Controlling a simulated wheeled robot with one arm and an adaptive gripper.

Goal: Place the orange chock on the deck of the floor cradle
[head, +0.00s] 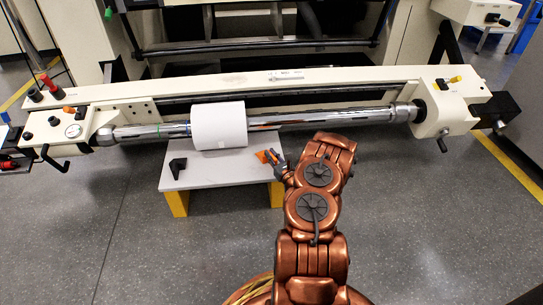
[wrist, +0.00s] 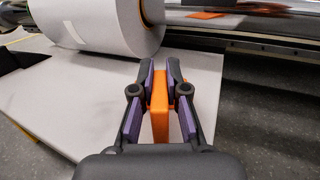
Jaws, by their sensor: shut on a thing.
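My gripper (head: 276,163) is shut on the orange chock (head: 264,156), near the right end of the floor cradle's grey deck (head: 215,176). In the wrist view, the orange chock (wrist: 160,103) stands upright between the purple-lined fingers of my gripper (wrist: 160,88). The deck (wrist: 80,105) shows below and around it. I cannot tell whether the chock touches the deck. The cradle has yellow legs (head: 176,204). A black chock (head: 178,168) sits on the left part of the deck.
A white roll (head: 219,125) on a shiny shaft (head: 290,118) lies just behind and above the deck. The roll (wrist: 95,25) is close ahead in the wrist view. The cream machine beam (head: 230,80) runs behind. Grey floor (head: 100,240) is clear in front.

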